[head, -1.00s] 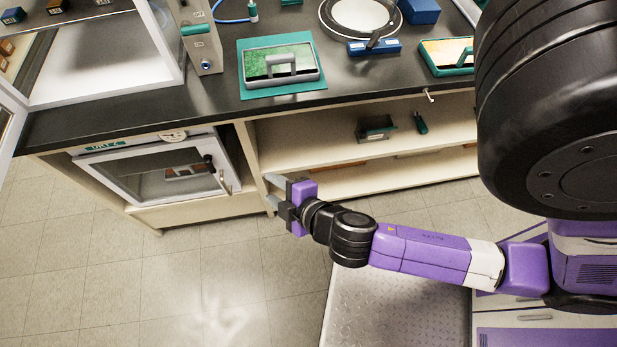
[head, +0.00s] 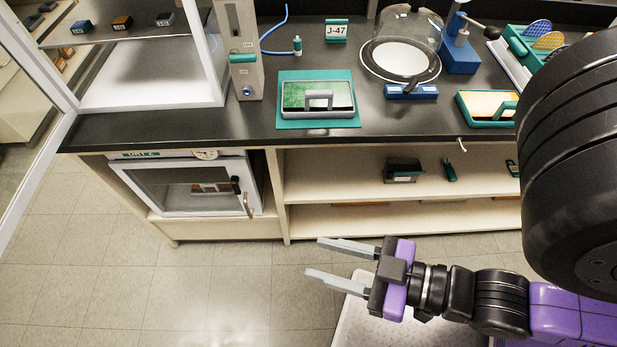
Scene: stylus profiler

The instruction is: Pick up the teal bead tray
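A tray with a teal rim and teal handle (head: 466,108) holds pale yellow contents on the dark counter at the right. My black arm link stands close to its right side in the picture. Another tray with a grey rim and grey handle (head: 319,97) holds green contents and lies on a teal mat (head: 290,123) left of it. I cannot tell whether the contents are beads. My gripper (head: 314,259) is open and empty, its two grey fingers pointing left. It is in front of the counter, lower in the picture than both trays and apart from them.
A glass dome (head: 405,45) on a round base with a blue block (head: 412,92) stands between and behind the trays. A grey upright instrument (head: 240,60) and a glass-walled cabinet (head: 150,60) are at left. Open shelves (head: 335,180) lie below the counter. Floor at left is clear.

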